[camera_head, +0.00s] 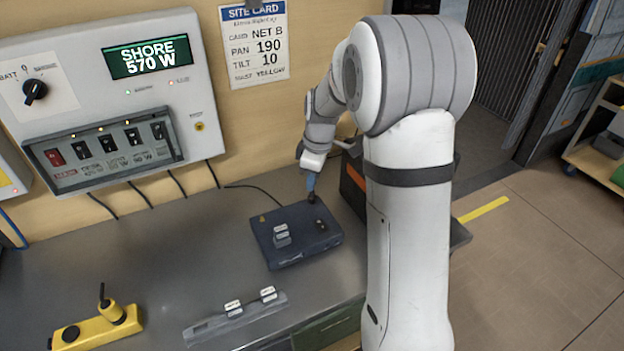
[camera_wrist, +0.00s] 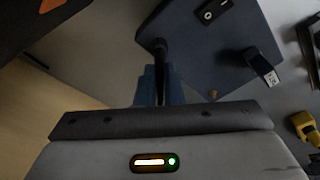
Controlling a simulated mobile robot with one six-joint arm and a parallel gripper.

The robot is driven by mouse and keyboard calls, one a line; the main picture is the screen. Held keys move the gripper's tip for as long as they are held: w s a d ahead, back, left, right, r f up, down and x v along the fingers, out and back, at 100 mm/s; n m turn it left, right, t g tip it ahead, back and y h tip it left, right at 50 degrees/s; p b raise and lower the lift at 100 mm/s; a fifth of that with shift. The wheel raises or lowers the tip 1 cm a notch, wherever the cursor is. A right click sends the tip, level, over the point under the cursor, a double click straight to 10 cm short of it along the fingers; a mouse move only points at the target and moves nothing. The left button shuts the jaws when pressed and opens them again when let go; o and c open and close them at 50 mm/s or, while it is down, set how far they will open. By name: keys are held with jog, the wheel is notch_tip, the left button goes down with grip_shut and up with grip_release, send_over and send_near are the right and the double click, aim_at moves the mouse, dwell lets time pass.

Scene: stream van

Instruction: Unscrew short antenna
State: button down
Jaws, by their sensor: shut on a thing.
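A dark blue box (camera_head: 300,247) stands on the grey counter, and it also fills the upper middle of the wrist view (camera_wrist: 205,55). A short black antenna (camera_wrist: 160,50) rises at the box's corner. My gripper (camera_head: 311,186) has blue fingers and points down at the box's far right corner. In the wrist view my gripper (camera_wrist: 157,85) is shut on the antenna, with the black rod between its fingers. The antenna's base looks to be at the box; I cannot tell how firmly it is seated.
A small white-labelled block (camera_head: 281,235) sits on the box. A grey rack (camera_head: 205,330) with two white-labelled pieces lies in front. A yellow device (camera_head: 95,328) stands at front left. A power panel (camera_head: 90,95) is on the wall. A dark orange-marked case (camera_head: 353,190) is close right of the gripper.

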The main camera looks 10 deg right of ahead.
jog(key=n, duration=0.4)
jog(key=shift+b, duration=0.35)
jog(key=c, duration=1.6)
grip_release()
jog(key=m, duration=0.4)
